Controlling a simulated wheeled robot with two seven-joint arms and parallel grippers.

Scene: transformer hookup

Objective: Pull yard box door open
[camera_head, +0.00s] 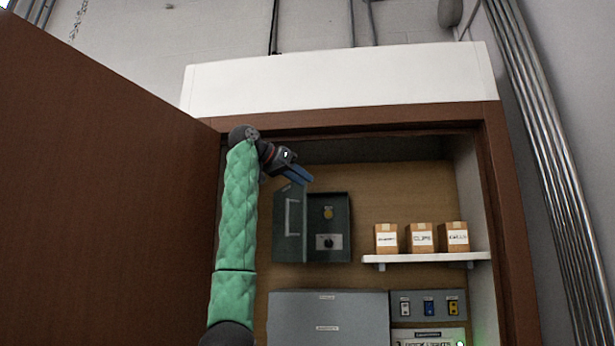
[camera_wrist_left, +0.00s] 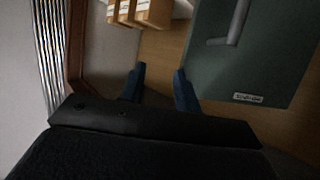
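A dark green metal box (camera_head: 341,240) hangs on the back wall of a cabinet. Its door (camera_head: 291,245) is swung open to the left and carries a pale bar handle (camera_head: 292,215). A yellow button and a dark knob show inside the box. My left gripper (camera_head: 302,175) is above the box door, near its top edge. In the left wrist view the gripper (camera_wrist_left: 160,78) has its two blue fingers apart with nothing between them. The door (camera_wrist_left: 265,65) with its handle (camera_wrist_left: 238,22) is beside the fingers there, not gripped. My right gripper is not in view.
A big brown cabinet door (camera_head: 100,190) stands open at the left. A white shelf (camera_head: 430,258) with 3 small cartons (camera_head: 421,238) is right of the box. Grey panels (camera_head: 328,318) lie below. The brown frame (camera_head: 505,220) edges the opening at the right.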

